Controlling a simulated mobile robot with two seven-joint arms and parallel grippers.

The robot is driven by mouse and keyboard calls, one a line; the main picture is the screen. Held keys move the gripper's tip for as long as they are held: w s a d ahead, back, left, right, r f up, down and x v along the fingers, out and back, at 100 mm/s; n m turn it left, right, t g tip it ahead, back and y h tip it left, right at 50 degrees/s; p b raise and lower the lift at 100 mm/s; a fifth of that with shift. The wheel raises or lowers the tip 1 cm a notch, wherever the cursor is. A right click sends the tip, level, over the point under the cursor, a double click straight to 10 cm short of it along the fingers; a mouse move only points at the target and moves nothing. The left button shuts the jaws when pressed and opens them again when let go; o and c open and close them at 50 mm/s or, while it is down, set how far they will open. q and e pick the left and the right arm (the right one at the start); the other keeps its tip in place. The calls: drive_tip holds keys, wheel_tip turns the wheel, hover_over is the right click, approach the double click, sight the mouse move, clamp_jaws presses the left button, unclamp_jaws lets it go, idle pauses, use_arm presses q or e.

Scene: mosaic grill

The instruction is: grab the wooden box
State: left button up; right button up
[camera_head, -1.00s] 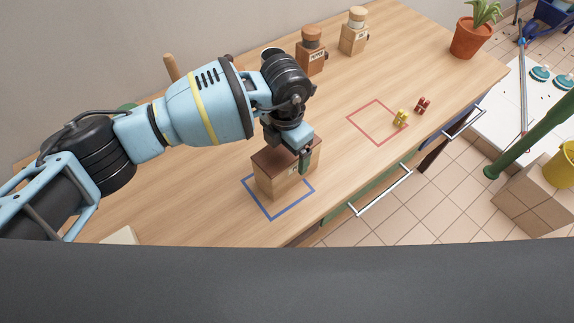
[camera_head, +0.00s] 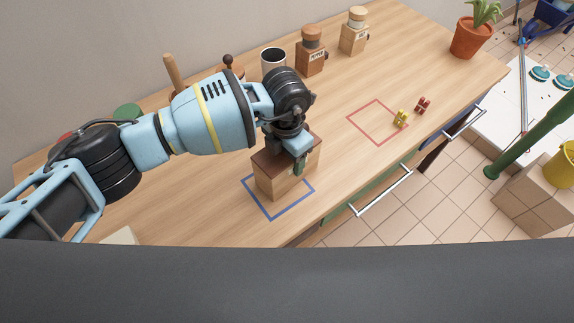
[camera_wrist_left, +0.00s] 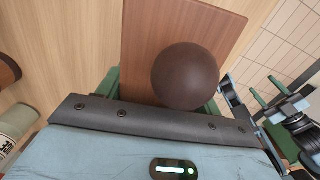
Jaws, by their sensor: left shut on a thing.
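The wooden box (camera_head: 267,178), light wood with a dark brown lid, stands on the counter inside the blue square outline (camera_head: 272,217). My left gripper (camera_head: 290,160) is over it from above, shut on it, with one green finger against its front side. In the left wrist view, the brown lid (camera_wrist_left: 145,45) lies between the two green fingers, and a round dark brown knob (camera_wrist_left: 185,75) sits on top. The far finger is hidden in the head view. My right gripper (camera_wrist_left: 267,89) shows at the right of the left wrist view, its green fingers apart and empty.
A pepper jar (camera_head: 311,58), another jar (camera_head: 353,37) and a mug (camera_head: 272,57) stand along the wall. A red square outline (camera_head: 364,120) lies to the right, with small yellow (camera_head: 400,118) and red (camera_head: 422,105) pieces beside it. A potted plant (camera_head: 469,40) stands at the far end.

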use_arm(q)
drive_tip(key=shift+c, duration=0.5)
drive_tip(key=shift+r, duration=0.1)
drive_tip(key=shift+r, duration=1.5)
drive_tip(key=shift+s+d+r, duration=0.1)
drive_tip(key=shift+r, duration=0.15)
drive_tip(key=s+d+r, duration=0.1)
drive_tip(key=s+d, duration=0.8)
drive_tip(key=s, duration=0.3)
drive_tip(key=shift+s+d+r+b, duration=0.15)
drive_tip(key=shift+s+b, duration=0.25)
